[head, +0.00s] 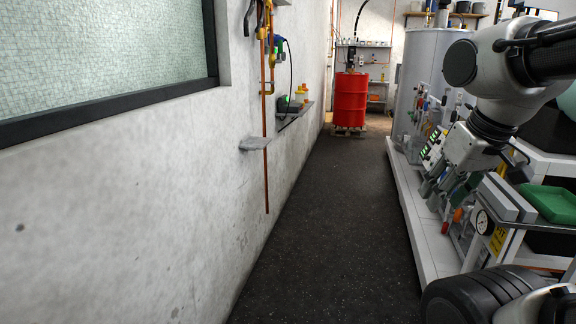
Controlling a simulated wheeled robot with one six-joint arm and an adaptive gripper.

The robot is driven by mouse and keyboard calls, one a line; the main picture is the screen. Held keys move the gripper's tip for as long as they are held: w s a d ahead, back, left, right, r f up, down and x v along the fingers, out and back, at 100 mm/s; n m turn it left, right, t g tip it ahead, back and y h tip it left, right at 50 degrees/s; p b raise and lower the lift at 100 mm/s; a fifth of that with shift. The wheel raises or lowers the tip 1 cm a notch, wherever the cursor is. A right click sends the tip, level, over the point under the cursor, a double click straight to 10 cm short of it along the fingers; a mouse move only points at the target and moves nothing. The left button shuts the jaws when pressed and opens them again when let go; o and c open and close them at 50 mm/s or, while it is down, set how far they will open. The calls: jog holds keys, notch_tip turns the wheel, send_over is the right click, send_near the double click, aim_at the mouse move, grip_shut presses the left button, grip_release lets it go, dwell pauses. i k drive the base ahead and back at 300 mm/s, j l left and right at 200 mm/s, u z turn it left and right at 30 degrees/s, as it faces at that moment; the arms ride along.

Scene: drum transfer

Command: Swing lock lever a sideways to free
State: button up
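I cannot pick out lock lever a in the head view. My gripper (446,196) hangs from my arm at the right, pointing down and left in front of the equipment on a white plinth. Its fingers are small and blend with the fittings behind them, so I cannot tell whether they are open or shut. A dark fitting is on top of the drum.
A large grey tank (424,75) stands behind my arm. A pressure gauge (484,222) and green tray (552,203) are at the right. A copper pipe (267,170) and small shelf (258,145) are on the left wall. The dark floor (335,220) between is clear.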

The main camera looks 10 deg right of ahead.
aim_at(452, 118)
jog(key=i+j+z, duration=0.1)
jog(key=i+z, duration=0.2)
jog(key=i, duration=0.25)
jog(key=i+j+z, duration=0.35)
jog(key=i, duration=0.15)
jog(key=i+j+z, duration=0.2)
jog(key=i+z, duration=0.2)
jog(key=i+j+z, duration=0.6)
jog(key=j+z, duration=0.15)
jog(key=i+j+u, duration=0.15)
jog(key=i, duration=0.35)
jog(key=i+j+u, duration=0.2)
jog(key=i, duration=0.3)
